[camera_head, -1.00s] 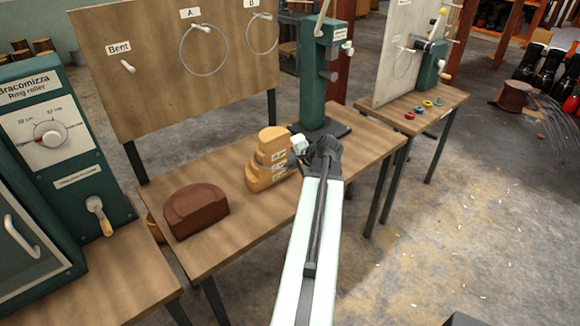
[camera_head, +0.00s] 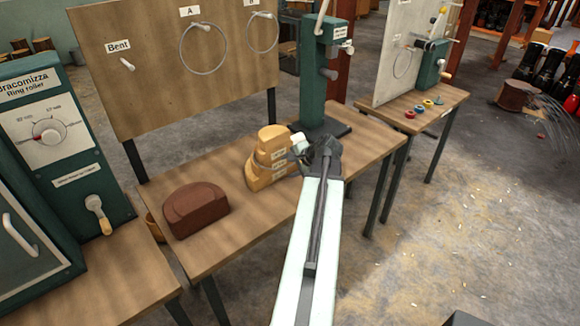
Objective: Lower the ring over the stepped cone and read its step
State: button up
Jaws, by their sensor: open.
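The stepped cone (camera_head: 268,174) is a tan wooden block with several tiers and small white labels on its right side. It stands on the middle table. The label text is too small to read. My gripper (camera_head: 302,145) is open, just right of the cone's upper tiers. From this angle I cannot tell whether it touches the cone. I cannot clearly make out a ring at the cone or in the jaws. Wire ring A (camera_head: 203,50) and wire ring B (camera_head: 263,33) hang on the upright board. The peg marked Bent (camera_head: 127,64) is empty.
A brown curved block (camera_head: 195,208) lies left of the cone. A green press-like stand (camera_head: 322,85) rises behind my gripper. The green ring roller (camera_head: 60,160) stands at left. The table (camera_head: 235,235) is bare in front of the cone, and open floor lies to the right.

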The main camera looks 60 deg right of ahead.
jog(key=p+v, duration=0.5)
jog(key=v, duration=0.2)
jog(key=shift+s+r, duration=0.25)
jog(key=shift+s, duration=0.05)
jog(key=shift+a, duration=0.1)
